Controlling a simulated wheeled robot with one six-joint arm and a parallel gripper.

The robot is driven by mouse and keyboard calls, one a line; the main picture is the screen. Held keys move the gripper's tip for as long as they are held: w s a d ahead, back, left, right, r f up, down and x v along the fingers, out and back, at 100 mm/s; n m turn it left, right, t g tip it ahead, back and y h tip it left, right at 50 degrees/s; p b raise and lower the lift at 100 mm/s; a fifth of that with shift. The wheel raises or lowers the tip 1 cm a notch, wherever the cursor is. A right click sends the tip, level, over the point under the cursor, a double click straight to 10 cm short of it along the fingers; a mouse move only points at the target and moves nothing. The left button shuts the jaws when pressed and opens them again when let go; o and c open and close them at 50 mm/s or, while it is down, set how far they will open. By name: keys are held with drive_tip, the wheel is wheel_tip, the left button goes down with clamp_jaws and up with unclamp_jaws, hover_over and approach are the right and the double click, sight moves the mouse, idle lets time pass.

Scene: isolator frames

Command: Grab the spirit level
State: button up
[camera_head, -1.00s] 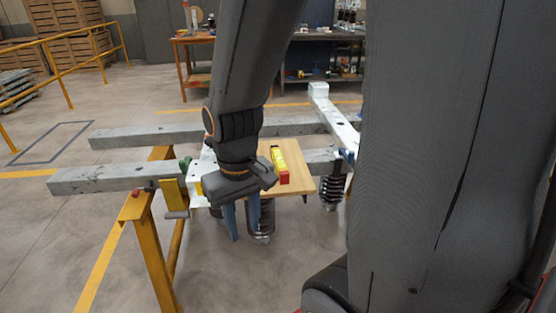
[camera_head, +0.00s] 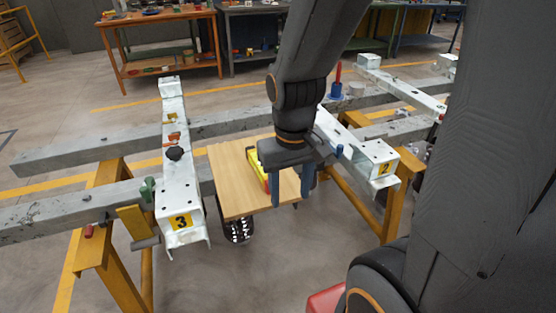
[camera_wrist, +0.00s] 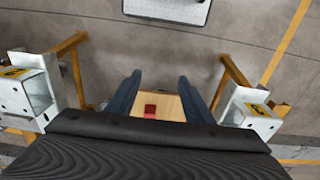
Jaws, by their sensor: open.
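The spirit level (camera_head: 256,166) is a yellow and red bar lying on a wooden board (camera_head: 230,180). In the head view its right part is hidden behind my gripper. In the wrist view a red end of it (camera_wrist: 150,111) shows on the board (camera_wrist: 170,107), between the fingers and nearer the left one. My gripper (camera_head: 291,203) points down near the right side of the board, with its fingers spread and nothing between the tips. Its blue-grey fingers also show in the wrist view (camera_wrist: 159,76). I cannot tell its exact height above the board.
White metal beams marked 3 (camera_head: 183,232) and 2 (camera_head: 377,158) flank the board. Grey rails (camera_head: 75,205) run across yellow trestles (camera_head: 108,240). A blue holder with a red-handled tool (camera_head: 337,88) stands behind. A workbench (camera_head: 165,52) is at the back.

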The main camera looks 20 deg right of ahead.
drive_tip(key=w+d+f+t+p, duration=0.1)
drive_tip(key=w+p, duration=0.1)
drive_tip(key=w, duration=0.4)
drive_tip(key=w+d+t+p, duration=0.1)
drive_tip(key=w+d+p, duration=0.15)
drive_tip(key=w, duration=0.35)
drive_tip(key=t+p, duration=0.2)
drive_tip(key=p, duration=0.2)
hover_over(260, 168)
drive_tip(key=s+d, duration=0.1)
wheel_tip(260, 168, down, 4)
drive_tip(key=shift+s+d+r+n, duration=0.15)
drive_tip(key=shift+r+n, duration=0.1)
drive_tip(key=shift+n, duration=0.05)
drive_tip(key=b+x, duration=0.1)
drive_tip(key=x, duration=0.1)
drive_tip(key=b+x, duration=0.1)
drive_tip(key=x, duration=0.2)
drive_tip(key=b+x, duration=0.2)
drive_tip(key=x, duration=0.1)
drive_tip(key=shift+w+a+r, duration=0.1)
drive_tip(key=shift+w+a, duration=0.25)
drive_tip(key=shift+w, duration=0.05)
clamp_jaws()
